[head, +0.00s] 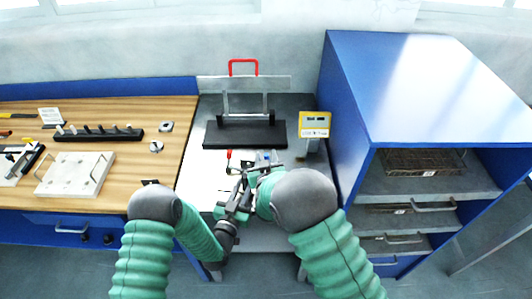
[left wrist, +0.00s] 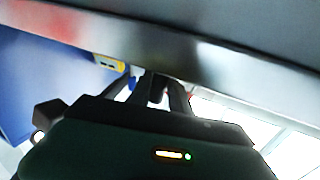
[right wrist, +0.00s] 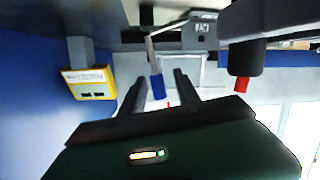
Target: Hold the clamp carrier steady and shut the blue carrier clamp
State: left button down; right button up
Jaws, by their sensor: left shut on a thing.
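The blue carrier clamp shows as a small blue handle (head: 265,156) on the grey bench top in the head view. In the right wrist view the blue handle (right wrist: 158,87) hangs from a metal lever, seen between the fingertips. My right gripper (right wrist: 160,88) is open, its fingers apart; I cannot tell whether they touch the handle. My left gripper (head: 239,193) is low at the bench front and shut on a dark part (left wrist: 158,88), apparently of the clamp carrier. Both grippers and arms hide most of the carrier. A red handle (head: 229,155) stands to the left of the blue one.
A black-based frame with a red handle (head: 243,66) stands behind the grippers. A yellow-faced box (head: 315,125) stands at right, beside the blue cabinet (head: 345,110). The wooden table (head: 120,185) at left holds a pale plate (head: 75,174) and a black rack (head: 98,134).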

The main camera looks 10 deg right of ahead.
jog(key=v, duration=0.4)
jog(key=shift+s+r, duration=0.1)
jog(key=shift+s, duration=0.2)
pick_arm(q)
jog(key=c, duration=1.1)
grip_release()
